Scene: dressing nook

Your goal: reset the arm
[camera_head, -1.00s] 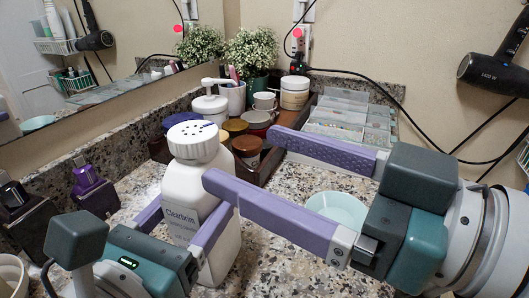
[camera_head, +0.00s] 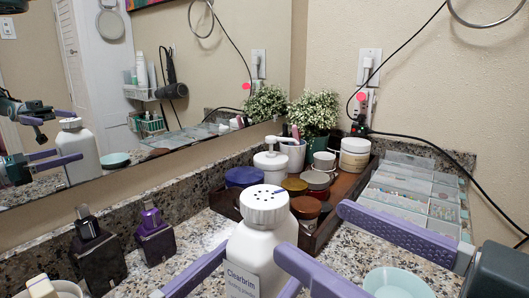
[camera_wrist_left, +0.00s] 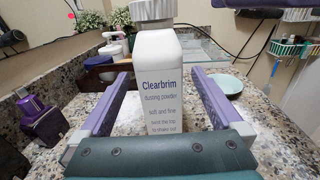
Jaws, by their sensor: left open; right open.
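A white "Clearbrim" dusting powder bottle (camera_head: 258,243) with a perforated cap stands upright on the granite counter. It also shows in the left wrist view (camera_wrist_left: 160,75). My left gripper (camera_wrist_left: 160,90) is open, its purple fingers on either side of the bottle, with a visible gap at least on the right. In the head view, only part of my left gripper (camera_head: 245,265) shows at the bottom. My right gripper (camera_head: 308,228) is open and empty. Its nearer finger crosses in front of the bottle's right side; its farther finger reaches over the counter to the right.
A brown tray (camera_head: 318,243) with jars, cups and a pump bottle stands behind. A clear compartment organizer (camera_head: 415,195) is behind my right gripper. A pale bowl (camera_head: 395,283) sits below it. Two dark bottles (camera_head: 155,240) (camera_head: 97,258) stand left, near the mirror (camera_head: 190,80).

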